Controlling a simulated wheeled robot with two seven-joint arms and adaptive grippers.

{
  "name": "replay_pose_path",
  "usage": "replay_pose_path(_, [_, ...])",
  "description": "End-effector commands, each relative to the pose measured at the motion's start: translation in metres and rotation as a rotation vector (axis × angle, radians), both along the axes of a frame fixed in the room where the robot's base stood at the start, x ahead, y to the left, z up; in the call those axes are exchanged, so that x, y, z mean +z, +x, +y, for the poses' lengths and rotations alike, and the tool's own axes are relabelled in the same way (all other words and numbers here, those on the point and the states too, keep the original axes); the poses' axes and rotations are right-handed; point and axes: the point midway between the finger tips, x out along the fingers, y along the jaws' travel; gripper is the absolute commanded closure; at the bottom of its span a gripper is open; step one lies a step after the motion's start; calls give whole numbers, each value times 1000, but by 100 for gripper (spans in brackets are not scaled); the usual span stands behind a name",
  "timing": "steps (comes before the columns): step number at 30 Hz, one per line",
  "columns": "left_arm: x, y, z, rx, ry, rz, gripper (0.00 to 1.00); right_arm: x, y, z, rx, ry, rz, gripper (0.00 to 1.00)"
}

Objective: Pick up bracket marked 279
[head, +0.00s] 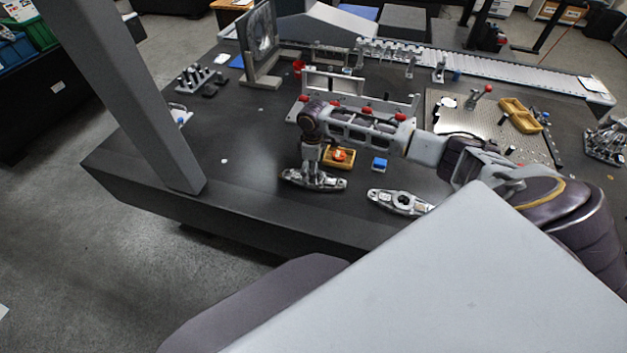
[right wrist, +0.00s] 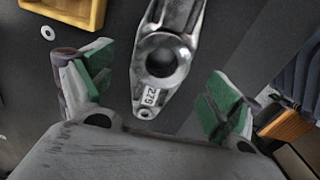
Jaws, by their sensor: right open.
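The bracket marked 279 (right wrist: 165,55) is a silver metal casting with a round hole, and its white label (right wrist: 150,97) reads 279. In the head view this bracket (head: 330,186) lies on the dark table near the front edge. My right gripper (head: 314,174) is over it, pointing down and hiding its middle. In the right wrist view my right gripper (right wrist: 158,90) is open, with green pads on either side of the bracket's labelled end; whether they touch it I cannot tell. A second silver bracket (head: 400,202) lies to the right. My left gripper is not in view.
A yellow tray (head: 350,163) and a blue block (head: 379,164) sit just behind the brackets. A fixture with red knobs (head: 365,98) stands farther back. A grey gantry column (head: 130,90) rises at the left. The table left of the bracket is mostly clear.

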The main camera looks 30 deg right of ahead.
Motion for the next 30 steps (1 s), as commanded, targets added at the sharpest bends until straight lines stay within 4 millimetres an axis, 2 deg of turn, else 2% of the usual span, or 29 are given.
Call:
replay_pose_path(11, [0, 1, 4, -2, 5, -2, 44, -5, -1, 0, 0, 0, 1, 10])
replay_pose_path(22, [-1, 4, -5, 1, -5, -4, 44, -43, -3, 0, 0, 0, 1, 10])
replay_pose_path(30, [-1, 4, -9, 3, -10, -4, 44, -52, -3, 0, 1, -1, 1, 10])
